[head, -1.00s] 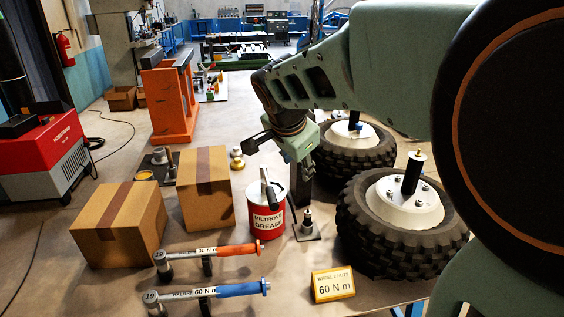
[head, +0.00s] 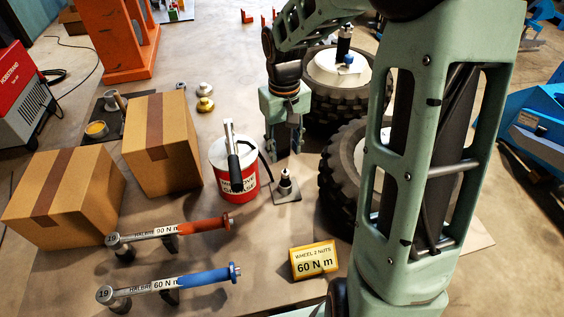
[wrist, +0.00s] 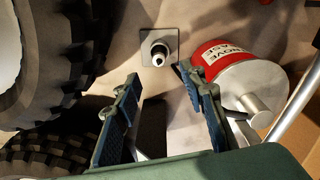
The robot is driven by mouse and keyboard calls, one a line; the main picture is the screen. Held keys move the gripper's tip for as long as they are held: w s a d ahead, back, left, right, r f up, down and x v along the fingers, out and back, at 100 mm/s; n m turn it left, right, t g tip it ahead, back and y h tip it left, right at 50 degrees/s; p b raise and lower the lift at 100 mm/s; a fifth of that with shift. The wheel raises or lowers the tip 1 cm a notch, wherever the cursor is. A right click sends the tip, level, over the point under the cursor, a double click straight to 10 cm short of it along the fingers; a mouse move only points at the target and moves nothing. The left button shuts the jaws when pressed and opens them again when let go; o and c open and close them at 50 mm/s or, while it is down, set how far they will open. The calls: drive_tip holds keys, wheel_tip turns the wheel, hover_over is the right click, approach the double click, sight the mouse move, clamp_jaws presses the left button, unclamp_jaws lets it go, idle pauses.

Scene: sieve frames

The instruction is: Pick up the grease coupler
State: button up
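The grease coupler (head: 285,182) appears to be the small silver-and-dark fitting standing upright on a square grey plate, right of the red grease can (head: 236,182). In the wrist view the coupler (wrist: 158,53) is at the top middle, beyond the fingertips and roughly in line with the gap between them. My gripper (head: 284,152) points down behind the coupler in the head view. Its two blue-padded fingers are apart and empty in the wrist view (wrist: 161,88). The right fingertip looks close to the can (wrist: 215,58); I cannot tell whether they touch.
A large black tyre (head: 342,165) stands close to the right of the coupler; it fills the left of the wrist view. Two torque wrenches, orange (head: 190,226) and blue (head: 190,278), and a yellow 60 N m sign (head: 314,261) lie in front. Cardboard boxes (head: 165,143) stand left.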

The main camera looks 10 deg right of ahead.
sight(286, 173)
drive_tip(key=shift+f, duration=0.25)
wheel_tip(286, 173, down, 5)
drive_tip(key=shift+r, duration=0.15)
drive_tip(key=shift+w+d+f, duration=0.1)
drive_tip(key=shift+f, duration=1.35)
drive_tip(key=shift+d+f, duration=0.1)
drive_tip(key=shift+f, duration=1.35)
clamp_jaws()
